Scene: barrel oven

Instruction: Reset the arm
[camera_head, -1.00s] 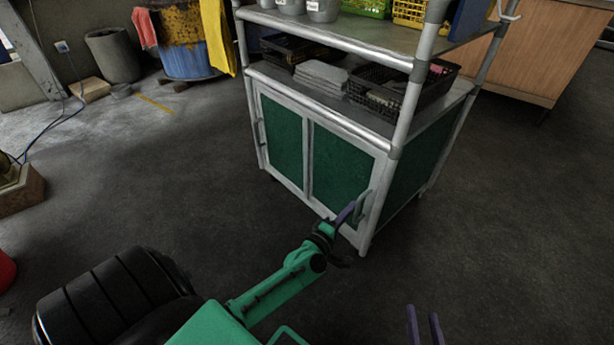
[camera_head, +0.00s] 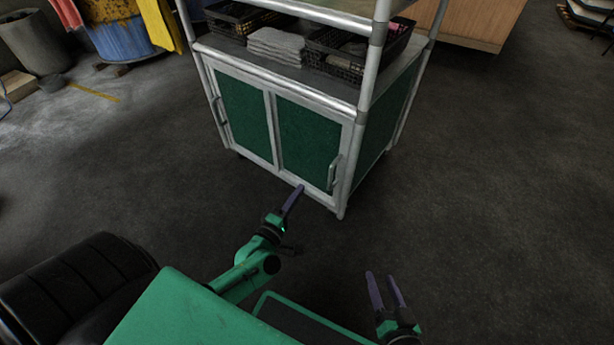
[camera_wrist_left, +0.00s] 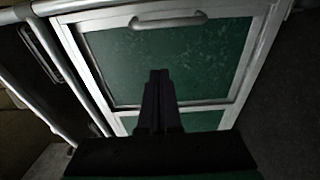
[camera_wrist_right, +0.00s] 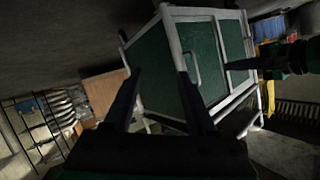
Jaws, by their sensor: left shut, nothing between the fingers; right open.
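My left gripper (camera_head: 291,198) is shut and empty, in front of the lower right part of the cabinet and apart from its door handle (camera_head: 334,172). In the left wrist view its fingers (camera_wrist_left: 159,76) are together, and the handle (camera_wrist_left: 168,20) shows beyond them. My right gripper (camera_head: 383,278) is open and empty over the floor, right of my left arm. In the right wrist view its two fingers (camera_wrist_right: 160,80) stand apart with nothing between them.
The cabinet (camera_head: 271,135) has green panels, grey frames and closed doors. Its shelf holds grey folded cloths (camera_head: 275,47) and black baskets (camera_head: 350,50). A blue barrel (camera_head: 125,38) stands at the back left. The dark floor (camera_head: 480,180) at the right is clear.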

